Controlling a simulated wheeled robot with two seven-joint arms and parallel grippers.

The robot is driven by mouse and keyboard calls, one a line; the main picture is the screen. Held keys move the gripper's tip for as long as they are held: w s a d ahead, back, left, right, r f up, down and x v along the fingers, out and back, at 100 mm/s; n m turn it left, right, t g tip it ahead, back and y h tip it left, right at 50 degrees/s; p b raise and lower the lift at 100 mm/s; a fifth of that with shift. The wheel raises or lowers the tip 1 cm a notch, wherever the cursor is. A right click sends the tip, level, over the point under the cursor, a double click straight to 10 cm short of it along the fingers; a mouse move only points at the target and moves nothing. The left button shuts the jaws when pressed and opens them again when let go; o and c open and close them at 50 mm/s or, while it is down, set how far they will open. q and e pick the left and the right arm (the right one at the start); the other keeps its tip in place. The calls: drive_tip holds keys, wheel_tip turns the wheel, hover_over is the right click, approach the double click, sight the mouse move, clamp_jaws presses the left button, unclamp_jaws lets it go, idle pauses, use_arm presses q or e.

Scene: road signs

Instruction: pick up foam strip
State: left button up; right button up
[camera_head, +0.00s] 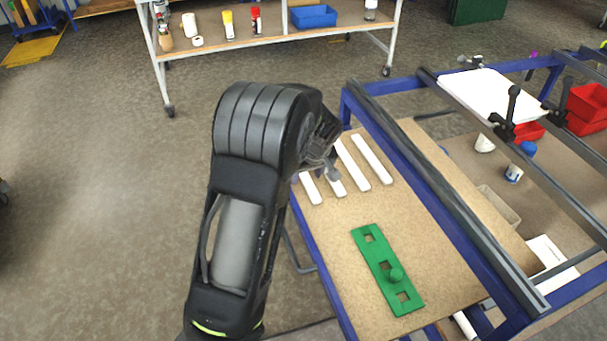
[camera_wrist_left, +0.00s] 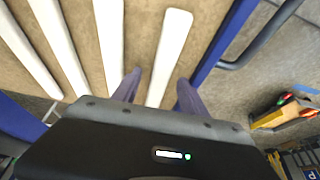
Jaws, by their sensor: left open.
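Several white foam strips lie side by side on a brown board (camera_head: 410,225). In the head view, the leftmost foam strip (camera_head: 310,188) is near the blue rail and the rightmost foam strip (camera_head: 372,159) is farther in. My left gripper (camera_head: 327,165) hangs over the left strips and partly hides them. In the left wrist view, my left gripper (camera_wrist_left: 159,90) is open, with one finger on each side of the near end of the rightmost foam strip (camera_wrist_left: 169,60). I cannot tell its exact height above the strip. My right gripper is not in view.
A green plate with square holes and a knob (camera_head: 372,250) lies on the board's front part. Blue frame rails (camera_head: 390,145) border the board. Right of it are a white panel (camera_head: 490,95), clamps and red bins (camera_head: 588,105). A shelf cart (camera_head: 270,38) stands behind.

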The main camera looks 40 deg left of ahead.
sight(307, 179)
use_arm(q)
drive_tip(key=shift+c, duration=0.4)
clamp_jaws()
idle(0.4)
wheel_tip(307, 179, up, 10)
drive_tip(key=shift+b, duration=0.35)
idle(0.5)
